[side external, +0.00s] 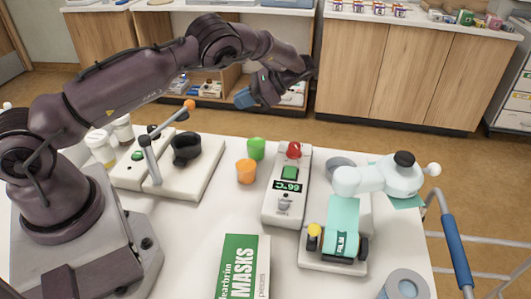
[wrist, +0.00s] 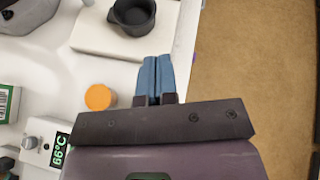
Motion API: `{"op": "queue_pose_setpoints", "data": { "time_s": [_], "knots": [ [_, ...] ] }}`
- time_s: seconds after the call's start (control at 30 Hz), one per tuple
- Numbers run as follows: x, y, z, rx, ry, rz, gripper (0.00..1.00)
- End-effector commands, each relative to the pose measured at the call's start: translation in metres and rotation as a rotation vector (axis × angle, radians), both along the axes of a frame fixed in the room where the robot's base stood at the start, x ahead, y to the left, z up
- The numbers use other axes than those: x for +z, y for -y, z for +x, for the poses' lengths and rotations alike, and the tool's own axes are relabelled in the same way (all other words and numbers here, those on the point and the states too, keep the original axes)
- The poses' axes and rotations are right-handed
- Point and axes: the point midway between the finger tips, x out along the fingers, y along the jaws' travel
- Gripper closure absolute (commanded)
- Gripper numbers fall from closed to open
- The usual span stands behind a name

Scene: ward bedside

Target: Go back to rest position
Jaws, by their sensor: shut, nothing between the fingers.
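My gripper (side external: 244,97) is raised above the far side of the table in the side external view, with blue fingertips pointing down and to the left. In the wrist view my gripper (wrist: 155,70) shows its two blue fingers pressed together with nothing between them. It is over the table's edge and apart from every object on it.
The white table (side external: 195,245) holds a lever device with a black cup (side external: 186,148), a green cup (side external: 256,148), an orange cup (side external: 246,171), a display device (side external: 290,190), a teal-and-white machine (side external: 343,225) and a masks box (side external: 240,268). Wooden cabinets (side external: 410,75) stand behind.

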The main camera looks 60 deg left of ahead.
Motion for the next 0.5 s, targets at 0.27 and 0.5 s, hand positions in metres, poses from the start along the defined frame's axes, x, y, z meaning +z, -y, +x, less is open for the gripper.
{"op": "queue_pose_setpoints", "data": {
  "time_s": [0.27,0.5],
  "knots": [
    [0.04,0.021,-0.024,0.133,0.343,-0.082,1.0],
    [0.094,0.062,-0.06,0.257,0.659,-0.19,1.0]
  ]
}}
